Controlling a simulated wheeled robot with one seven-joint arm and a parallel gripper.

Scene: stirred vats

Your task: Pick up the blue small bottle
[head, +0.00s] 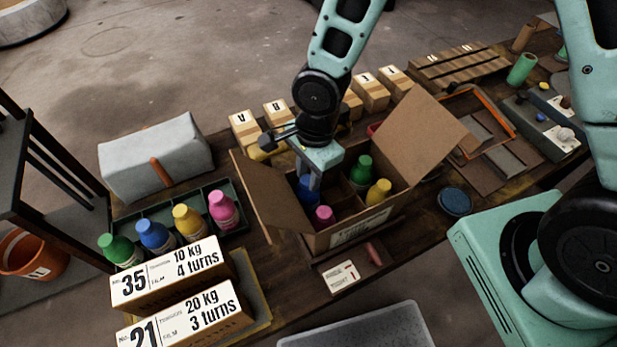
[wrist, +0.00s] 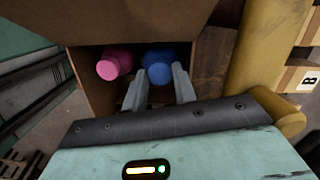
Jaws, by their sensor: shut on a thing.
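The blue small bottle (head: 306,190) stands in a compartment of the open cardboard box (head: 345,226). It also shows in the wrist view (wrist: 158,66), beside a pink bottle (wrist: 114,64). My gripper (head: 309,179) reaches down into the box from above and is shut on the blue bottle, with its fingers (wrist: 162,74) at the cap. The bottle's lower part is hidden by the box. A second blue bottle (head: 156,236) stands in the green rack at the left, away from my gripper.
Green (head: 361,171), yellow (head: 379,192) and pink (head: 323,216) bottles share the box. Its raised flaps (head: 262,197) (head: 412,137) flank my gripper. Small lettered cartons (head: 370,92) stand behind. Labelled large boxes (head: 172,273) stand at front left.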

